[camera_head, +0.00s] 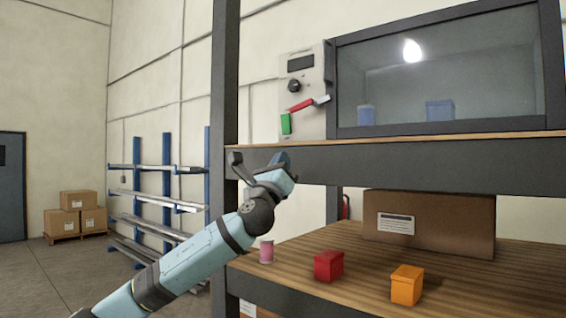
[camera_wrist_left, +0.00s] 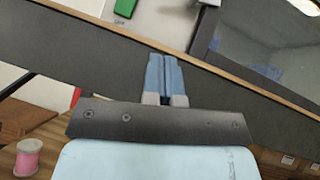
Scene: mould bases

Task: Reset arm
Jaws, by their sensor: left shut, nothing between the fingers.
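My left arm (camera_head: 190,262) comes in from the lower left, light blue with dark joints, and reaches up towards the shelf. My left gripper (camera_head: 282,159) is in front of the dark front beam of the upper shelf, below the control panel. In the left wrist view its two blue fingers (camera_wrist_left: 164,74) lie side by side, shut, with nothing between them. Whether the gripper touches the beam cannot be told. My right gripper is not in view.
The upper shelf beam (camera_head: 420,165) carries a glass-fronted cabinet (camera_head: 480,70) and a control panel (camera_head: 303,75) with a red handle. On the wooden lower shelf (camera_head: 450,270) stand a pink spool (camera_head: 266,251), red box (camera_head: 328,266), orange box (camera_head: 406,285) and cardboard box (camera_head: 440,225).

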